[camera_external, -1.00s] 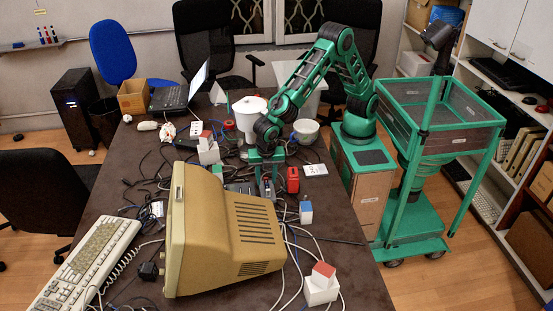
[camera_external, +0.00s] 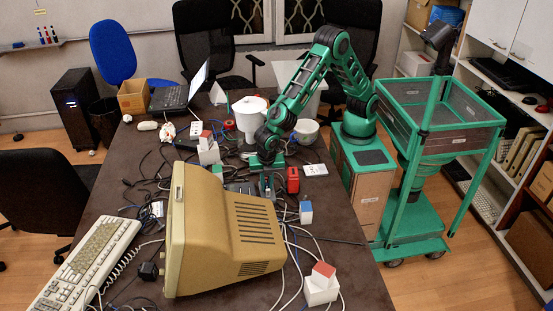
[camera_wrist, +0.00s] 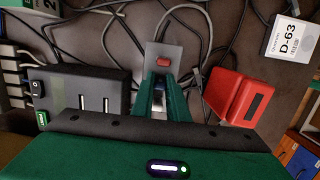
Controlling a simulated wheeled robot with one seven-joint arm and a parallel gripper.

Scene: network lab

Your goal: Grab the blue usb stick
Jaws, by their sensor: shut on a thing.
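In the wrist view the two green fingers of my gripper (camera_wrist: 163,84) are closed together with a narrow gap between them. A small pale bluish piece (camera_wrist: 158,103) shows in that gap. It looks like the blue usb stick, but most of it is hidden by the fingers. In the external view my gripper (camera_external: 267,184) is low over the table, behind the beige monitor, and the stick cannot be made out there.
A grey plate with a red switch (camera_wrist: 163,60) lies just past the fingertips. A black power box (camera_wrist: 88,100) is to the left, and a red box (camera_wrist: 238,98) to the right. A white D-63 card (camera_wrist: 291,38) and many loose cables surround them. The beige monitor (camera_external: 205,240) stands in front.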

